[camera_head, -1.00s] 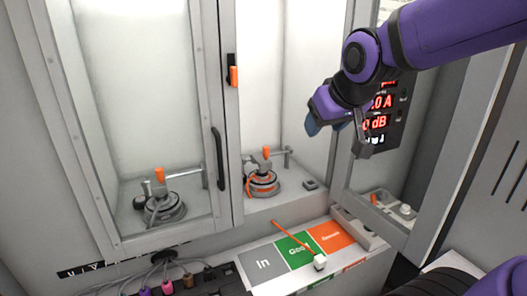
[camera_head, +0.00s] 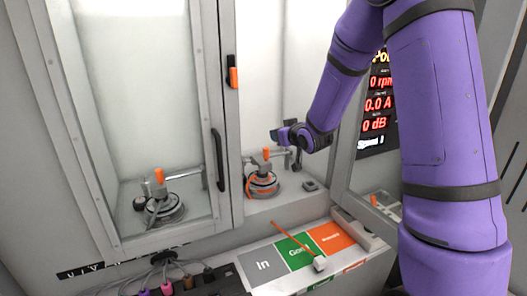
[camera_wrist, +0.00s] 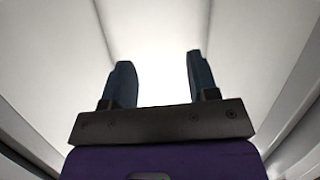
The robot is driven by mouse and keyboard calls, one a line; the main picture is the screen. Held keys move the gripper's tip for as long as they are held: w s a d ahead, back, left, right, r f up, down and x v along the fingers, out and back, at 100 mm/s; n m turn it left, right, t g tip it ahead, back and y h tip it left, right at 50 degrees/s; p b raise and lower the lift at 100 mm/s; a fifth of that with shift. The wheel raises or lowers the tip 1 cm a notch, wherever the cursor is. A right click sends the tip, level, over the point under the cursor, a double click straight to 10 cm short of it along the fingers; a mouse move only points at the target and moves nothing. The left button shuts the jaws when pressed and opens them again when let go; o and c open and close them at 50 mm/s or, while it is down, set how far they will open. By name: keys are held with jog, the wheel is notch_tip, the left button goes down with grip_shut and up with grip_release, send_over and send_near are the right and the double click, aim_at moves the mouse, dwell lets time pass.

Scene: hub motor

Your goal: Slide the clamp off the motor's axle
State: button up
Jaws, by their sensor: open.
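My gripper (camera_head: 281,135) is inside the right compartment, just above and slightly right of the clamp. In the wrist view its two dark blue fingers (camera_wrist: 159,75) stand apart with nothing between them; only pale walls and a bright light show beyond. The clamp (camera_head: 266,155), with an orange upright handle, sits on top of the hub motor (camera_head: 262,184) in the right compartment. The motor is a round grey disc with an orange cable around it. The axle cannot be made out clearly. My gripper appears apart from the clamp.
A second motor (camera_head: 164,208) with a similar orange-handled clamp stands in the left compartment behind a framed door (camera_head: 219,158). A shelf with grey "In" (camera_head: 262,265), green and orange areas lies in front. A red readout panel (camera_head: 378,105) is at right.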

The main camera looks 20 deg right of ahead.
aim_at(264, 150)
jog(key=w+d+f+t+y, duration=0.1)
jog(key=w+f+t+y, duration=0.25)
jog(key=f, duration=0.85)
jog(key=shift+n+g+h, duration=0.25)
jog(key=shift+n+h, duration=0.05)
jog(key=shift+h, duration=0.05)
jog(key=w, duration=0.3)
jog(key=w+a, duration=0.1)
jog(key=w, duration=0.6)
jog(key=shift+w+a+f, duration=0.15)
jog(key=shift+w+a, duration=0.1)
jog(key=shift+a, duration=0.15)
